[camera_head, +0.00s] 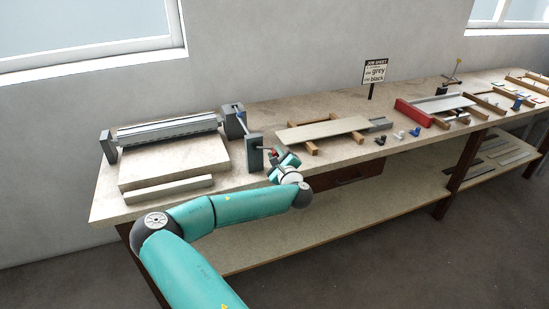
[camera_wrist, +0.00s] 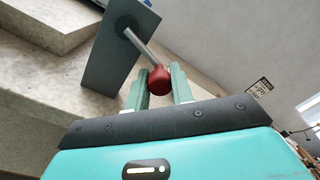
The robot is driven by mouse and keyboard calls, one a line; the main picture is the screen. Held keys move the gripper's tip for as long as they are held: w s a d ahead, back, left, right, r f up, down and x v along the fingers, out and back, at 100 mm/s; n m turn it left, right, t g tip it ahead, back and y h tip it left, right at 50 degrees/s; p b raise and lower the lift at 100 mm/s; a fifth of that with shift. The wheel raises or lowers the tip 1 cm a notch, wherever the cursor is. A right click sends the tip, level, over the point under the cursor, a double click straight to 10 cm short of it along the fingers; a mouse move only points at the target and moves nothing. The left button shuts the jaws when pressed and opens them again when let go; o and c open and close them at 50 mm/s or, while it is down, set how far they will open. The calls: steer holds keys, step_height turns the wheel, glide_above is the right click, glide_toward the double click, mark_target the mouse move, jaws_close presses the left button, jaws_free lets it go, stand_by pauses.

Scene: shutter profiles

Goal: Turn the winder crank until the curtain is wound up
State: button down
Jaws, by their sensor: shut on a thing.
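The winder crank has a grey metal arm (camera_wrist: 138,46) and a red knob (camera_wrist: 160,79). The arm reaches from a dark grey upright block (camera_wrist: 118,45), which also shows in the head view (camera_head: 253,152). My gripper (camera_wrist: 159,88) is shut on the red knob, with one green finger on each side of it. In the head view my gripper (camera_head: 279,158) is at the block's right side and partly hides the crank. The curtain roll (camera_head: 165,130) lies across the back of the left bench unit, with grey slatted material on it.
A pale board (camera_head: 322,130) rests on wooden strips to the right of the crank. Small loose parts (camera_head: 398,135) and a red-ended tray (camera_head: 412,113) lie farther right. A job sheet sign (camera_head: 375,71) stands at the back. A light bar (camera_head: 168,189) lies along the front left.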

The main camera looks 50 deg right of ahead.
mark_target(274, 153)
steer(key=n, duration=0.1)
steer(key=r+n, duration=0.2)
steer(key=shift+s+d, duration=0.3)
steer(key=r+n, duration=0.1)
steer(key=n, duration=0.2)
steer(key=shift+a+r, duration=0.1)
steer(key=shift+r, duration=0.25)
steer(key=shift+w+a+r+n, duration=0.1)
steer(key=shift+r+n, duration=0.25)
steer(key=shift+n, duration=0.3)
steer(key=shift+w+a+r+n, duration=0.1)
steer(key=shift+r+n, duration=0.25)
steer(key=shift+n, duration=0.3)
steer(key=shift+w+a+r+n+t, duration=0.1)
steer(key=shift+a+r+n+t, duration=0.15)
steer(key=shift+n, duration=0.35)
steer(key=shift+w+a+r+n+t, duration=0.1)
steer(key=shift+r+n, duration=0.25)
steer(key=shift+n, duration=0.25)
steer(key=shift+y, duration=0.3)
steer(key=c, duration=1.2)
jaws_free()
steer(key=shift+s+a, duration=0.1)
steer(key=shift+f, duration=0.2)
